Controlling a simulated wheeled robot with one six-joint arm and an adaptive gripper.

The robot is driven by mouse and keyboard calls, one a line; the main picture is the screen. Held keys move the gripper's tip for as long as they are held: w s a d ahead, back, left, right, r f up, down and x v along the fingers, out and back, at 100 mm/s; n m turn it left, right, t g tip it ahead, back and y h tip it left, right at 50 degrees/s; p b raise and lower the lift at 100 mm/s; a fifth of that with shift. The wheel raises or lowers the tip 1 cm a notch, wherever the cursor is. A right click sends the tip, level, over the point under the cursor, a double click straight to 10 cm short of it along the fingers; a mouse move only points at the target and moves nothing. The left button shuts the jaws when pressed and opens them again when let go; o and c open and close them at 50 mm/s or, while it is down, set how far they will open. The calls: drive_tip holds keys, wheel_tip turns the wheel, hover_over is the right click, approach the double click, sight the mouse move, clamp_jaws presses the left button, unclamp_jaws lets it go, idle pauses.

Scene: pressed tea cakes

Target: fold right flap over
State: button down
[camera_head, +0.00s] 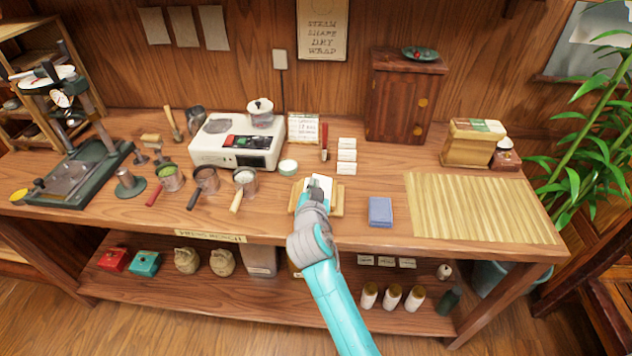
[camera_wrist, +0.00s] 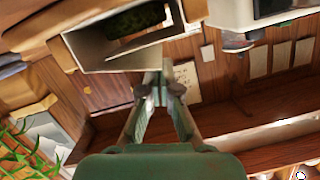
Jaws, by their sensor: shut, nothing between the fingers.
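In the head view, a white paper wrap (camera_head: 326,182) stands in a small wooden holder (camera_head: 338,205) at the front middle of the bench. My gripper (camera_head: 316,190) is over it and hides much of it. In the wrist view, the open white wrap (camera_wrist: 85,48) shows at the top, with a dark green tea cake (camera_wrist: 138,22) inside. Part of the wooden holder (camera_wrist: 60,54) shows beside it. My gripper (camera_wrist: 160,86) is shut and empty, with its fingertips close to the wrap's edge. I cannot tell whether they touch. Which side is the right flap is unclear.
A blue-grey block (camera_head: 380,211) lies right of the holder, then a slatted bamboo mat (camera_head: 480,208). Handled metal cups (camera_head: 245,180) and a white cooker (camera_head: 225,150) stand left. White cards (camera_head: 346,156) and a wooden cabinet (camera_head: 404,95) are behind.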

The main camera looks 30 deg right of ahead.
drive_tip(key=shift+f, duration=0.1)
idle(0.3)
drive_tip(key=shift+w+a+f+n, duration=0.1)
drive_tip(key=shift+a+f+n, duration=0.1)
drive_tip(key=shift+n, duration=0.2)
